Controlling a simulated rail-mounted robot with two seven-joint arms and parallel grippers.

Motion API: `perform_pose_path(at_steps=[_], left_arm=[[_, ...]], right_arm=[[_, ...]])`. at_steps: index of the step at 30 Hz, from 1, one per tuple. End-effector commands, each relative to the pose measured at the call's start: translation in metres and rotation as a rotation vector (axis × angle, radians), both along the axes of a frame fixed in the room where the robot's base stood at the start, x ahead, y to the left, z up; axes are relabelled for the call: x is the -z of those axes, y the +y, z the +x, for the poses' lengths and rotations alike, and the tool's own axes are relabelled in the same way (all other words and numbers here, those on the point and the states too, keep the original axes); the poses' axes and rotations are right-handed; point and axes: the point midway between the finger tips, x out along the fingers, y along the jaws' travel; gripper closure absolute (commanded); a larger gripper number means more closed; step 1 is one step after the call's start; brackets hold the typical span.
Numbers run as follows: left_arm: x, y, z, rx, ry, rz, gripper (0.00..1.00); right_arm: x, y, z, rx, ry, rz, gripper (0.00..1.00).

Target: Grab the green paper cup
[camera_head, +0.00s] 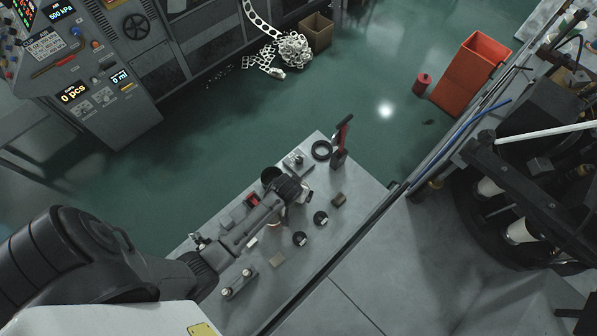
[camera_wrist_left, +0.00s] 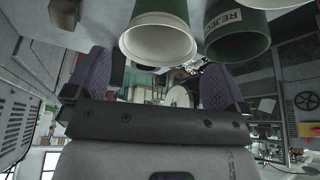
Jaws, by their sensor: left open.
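The green paper cup (camera_wrist_left: 165,13) shows at the top of the left wrist view, with a wide white rim and pale inside facing the camera. In the head view my left arm reaches over the small workbench, and my left gripper (camera_head: 298,188) is above its middle; I cannot clearly pick out the green cup there. My left gripper (camera_wrist_left: 160,82) is open in the wrist view, with purple ridged pads on both sides. The cup is above the gap between the pads in that picture, and no pad visibly touches it. My right gripper is not in view.
A dark green container marked REJECT (camera_wrist_left: 236,38) is right beside the cup in the wrist view. The workbench (camera_head: 357,225) also carries black rings (camera_head: 321,150), small blocks and a red-and-black upright tool (camera_head: 341,141). A red bin (camera_head: 468,75) stands on the green floor.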

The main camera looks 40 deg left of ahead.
Motion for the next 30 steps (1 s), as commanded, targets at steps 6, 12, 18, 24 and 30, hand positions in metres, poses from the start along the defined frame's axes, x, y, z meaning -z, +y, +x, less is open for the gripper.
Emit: perform_pose_path(at_steps=[6, 12, 18, 24, 30], left_arm=[[0.02, 0.001, 0.007, 0.001, 0.003, 0.0, 0.0], [0.04, 0.003, 0.014, 0.001, 0.002, 0.0, 0.0], [0.047, 0.004, 0.017, 0.001, 0.001, -0.001, 0.0], [0.047, 0.004, 0.017, 0.001, 0.001, 0.0, 0.0], [0.047, 0.004, 0.017, 0.001, 0.001, 0.0, 0.16]], right_arm=[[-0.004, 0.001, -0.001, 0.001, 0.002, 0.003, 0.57], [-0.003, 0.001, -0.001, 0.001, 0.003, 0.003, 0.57], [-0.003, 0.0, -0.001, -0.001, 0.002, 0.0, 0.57], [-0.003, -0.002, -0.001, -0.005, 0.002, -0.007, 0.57], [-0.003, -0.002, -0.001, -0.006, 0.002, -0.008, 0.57]])
